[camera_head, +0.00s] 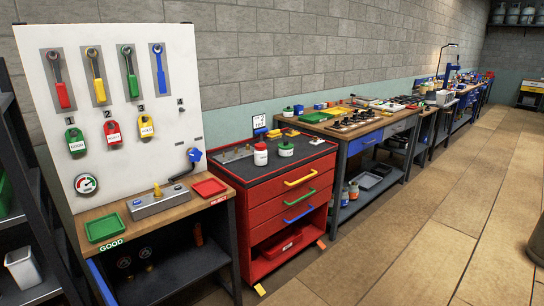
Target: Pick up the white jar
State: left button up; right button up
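A white jar with a red lid (261,155) stands upright on the dark top of the red tool cart (288,205), near its front edge. To its right stands a shorter white jar with a green lid (286,150). A smaller white container with a green lid (287,112) is farther back on the workbench. I cannot tell from the picture which of these is the task's white jar. Neither of my grippers is in view.
A white tool board (115,160) rises behind a left bench with a green tray (105,227) and a red tray (208,187). A workbench (345,130) with many items adjoins the cart's right side.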

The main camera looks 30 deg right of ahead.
aim_at(260, 155)
jog(key=l, duration=0.45)
jog(key=i+l+z, duration=0.1)
jog(key=l, duration=0.4)
jog(key=i+l+z, duration=0.1)
jog(key=i+l, duration=0.2)
jog(key=i+l+z, duration=0.1)
jog(key=i+l, duration=0.2)
jog(key=l, duration=0.2)
jog(key=i+j+z, duration=0.1)
jog(key=i, duration=0.45)
jog(key=i+j+z, duration=0.15)
jog(key=i, duration=0.4)
